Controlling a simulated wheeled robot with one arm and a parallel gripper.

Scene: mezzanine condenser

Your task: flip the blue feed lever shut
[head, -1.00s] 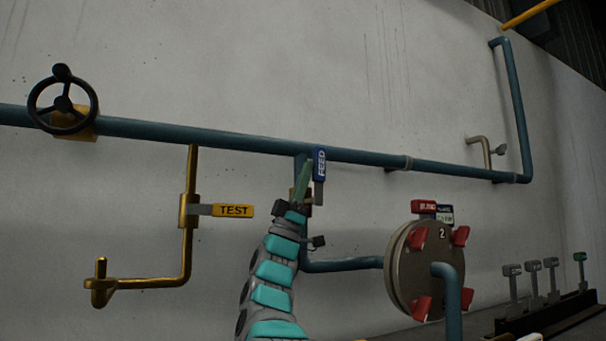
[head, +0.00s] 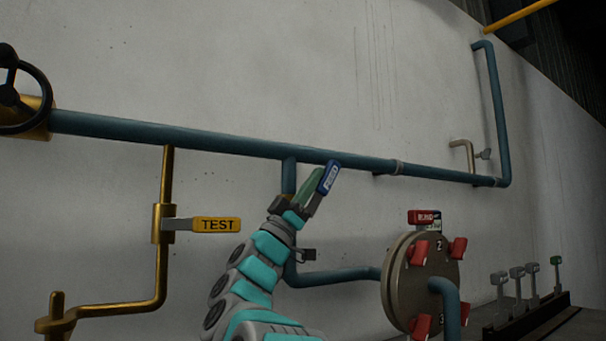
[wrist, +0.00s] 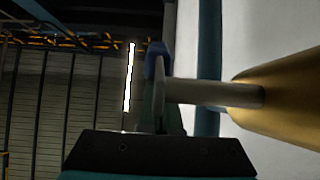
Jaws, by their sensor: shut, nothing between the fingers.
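The blue feed lever (head: 328,178), with FEED on its grip, is tilted from upright, its top leaning right, just below the main pipe. My gripper (head: 315,178) is shut and empty, its green fingers against or very near the left side of the lever grip. Contact is hard to confirm. In the wrist view the blue grip (wrist: 157,62) shows just beyond the fingers (wrist: 160,105). A grey stem (wrist: 210,92) runs right from there to a brass valve body (wrist: 285,98). My gripper hides the lever's lower part in the head view.
A yellow TEST lever (head: 215,225) on a brass pipe stands to the left. A round flange (head: 418,275) with red clamps and a red tag is at lower right. The blue main pipe (head: 220,142) runs close above my gripper. Open wall lies above it.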

